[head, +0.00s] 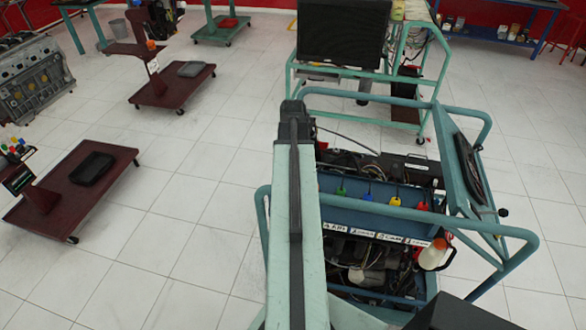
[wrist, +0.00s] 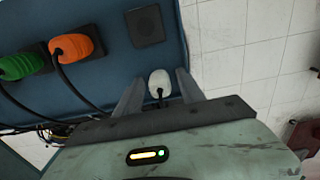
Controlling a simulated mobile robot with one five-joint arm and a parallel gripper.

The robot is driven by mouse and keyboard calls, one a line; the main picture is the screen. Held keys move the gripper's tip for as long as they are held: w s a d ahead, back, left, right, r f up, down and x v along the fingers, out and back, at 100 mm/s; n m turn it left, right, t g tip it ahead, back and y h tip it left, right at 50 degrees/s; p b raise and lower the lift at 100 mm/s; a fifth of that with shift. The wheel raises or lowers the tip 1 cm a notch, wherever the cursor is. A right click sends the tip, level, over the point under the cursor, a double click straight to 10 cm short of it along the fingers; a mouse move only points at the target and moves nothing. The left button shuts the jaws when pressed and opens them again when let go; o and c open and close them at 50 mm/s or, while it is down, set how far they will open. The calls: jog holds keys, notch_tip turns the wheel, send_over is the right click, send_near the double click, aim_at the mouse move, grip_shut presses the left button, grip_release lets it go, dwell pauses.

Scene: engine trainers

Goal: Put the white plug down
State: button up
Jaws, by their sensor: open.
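In the wrist view the white plug (wrist: 159,79) sits between the two fingers of my gripper (wrist: 164,74), with a dark cord running from it toward my wrist. The fingers are open, with a visible gap on each side of the plug. The plug is over the blue panel (wrist: 110,75), close to its right edge. Whether it rests in a socket there is hidden. A bare black square socket (wrist: 145,26) is just beyond it. In the head view my arm hides the white plug and my fingers.
An orange plug (wrist: 77,47) and a green plug (wrist: 20,64) with cords are on the panel to the left. The head view shows the engine trainer's teal tube frame (head: 395,213) around the panel. White tiled floor (head: 180,215) is free to the left.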

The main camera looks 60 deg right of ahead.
notch_tip(320, 180, up, 12)
jog(key=p, duration=1.2)
jog(key=shift+r, duration=0.2)
jog(key=w+a+n, duration=0.4)
jog(key=w+a, duration=0.5)
jog(key=a, duration=0.2)
jog(key=w+a+n, duration=0.3)
jog(key=w+a, duration=0.6)
jog(key=a, duration=0.3)
jog(key=w+a+n, duration=0.2)
jog(key=a+n, duration=0.1)
jog(key=a, duration=1)
jog(key=w+a+n, duration=0.1)
jog(key=a+n, duration=0.3)
jog(key=a, duration=0.9)
jog(key=shift+w+a+n, duration=0.2)
jog(key=shift+w+n, duration=0.1)
jog(key=shift+w, duration=0.1)
jog(key=shift+f, duration=0.15)
